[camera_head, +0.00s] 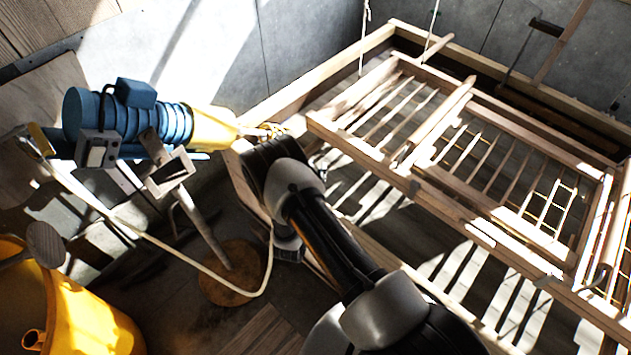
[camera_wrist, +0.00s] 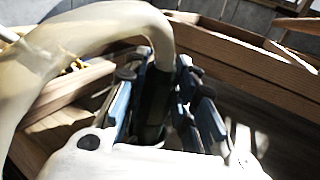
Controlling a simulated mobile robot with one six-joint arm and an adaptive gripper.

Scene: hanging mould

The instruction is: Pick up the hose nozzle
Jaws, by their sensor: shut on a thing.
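The hose nozzle (camera_wrist: 153,108) shows in the wrist view as a dark greenish cylinder at the end of a thick cream hose (camera_wrist: 90,24). My gripper (camera_wrist: 166,78) has its blue-grey fingers on both sides of the nozzle and is shut on it. The hose arches over the gripper close to the camera and hides part of the view. In the head view, the hose (camera_head: 150,238) runs from the blue machine down in a loop and up to my wrist. The nozzle and fingertips cannot be made out there, behind my arm.
A blue machine with a pale yellow front (camera_head: 212,127) stands at the left. A yellow bucket (camera_head: 95,318) is at the lower left. A wooden mould frame (camera_head: 470,205) with slats hangs on ropes at the right.

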